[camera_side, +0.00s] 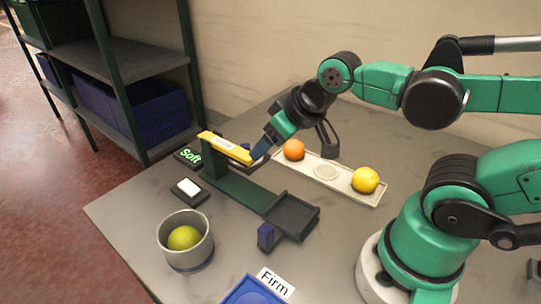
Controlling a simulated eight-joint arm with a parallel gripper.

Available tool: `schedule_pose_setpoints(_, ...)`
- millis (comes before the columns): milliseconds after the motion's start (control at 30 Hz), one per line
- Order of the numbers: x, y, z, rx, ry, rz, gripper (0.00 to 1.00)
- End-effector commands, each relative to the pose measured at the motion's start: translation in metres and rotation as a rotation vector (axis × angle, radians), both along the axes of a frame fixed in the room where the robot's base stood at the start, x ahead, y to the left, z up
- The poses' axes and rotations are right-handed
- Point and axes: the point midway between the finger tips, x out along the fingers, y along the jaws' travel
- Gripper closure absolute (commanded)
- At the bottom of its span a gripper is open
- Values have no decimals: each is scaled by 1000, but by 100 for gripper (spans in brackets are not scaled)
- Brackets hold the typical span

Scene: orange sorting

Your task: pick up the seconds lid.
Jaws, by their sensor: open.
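I cannot pick out a lid that is clearly marked as the seconds lid. A round grey bin (186,252) at the front left holds a yellow-green fruit (184,237), and no lid covers it. My gripper (259,153) points down and left above the table, close to the right end of a yellow labelled bar (224,147). Its jaws are open, with nothing visible between them. The bar and the viewing angle partly hide the fingertips, so I cannot tell whether they touch the bar.
A green stand with a dark tray (291,214) and a small blue block (268,236) occupy mid-table. A cream tray (326,172) holds an orange fruit (294,149) and a yellow one (365,180). "Soft" (187,154) and "Firm" (275,283) signs show. Bare table lies right of the dark tray.

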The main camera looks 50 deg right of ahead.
Motion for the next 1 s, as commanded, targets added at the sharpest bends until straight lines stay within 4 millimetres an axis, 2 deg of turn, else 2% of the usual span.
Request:
schedule_pose_setpoints(167, 12, -6, 5, -25, 39, 46, 34)
schedule_pose_setpoints(300, 38, -18, 8, -62, 110, 156, 34)
schedule_pose_setpoints(433, 66, -34, 2, -85, 173, 289, 34)
schedule_pose_setpoints(700, 115, -75, -36, -94, 230, 582, 34)
schedule_pose_setpoints(900, 132, -97, -66, -89, 222, 737, 34)
schedule_pose_setpoints(1000, 134, -100, -73, -87, 217, 773, 34)
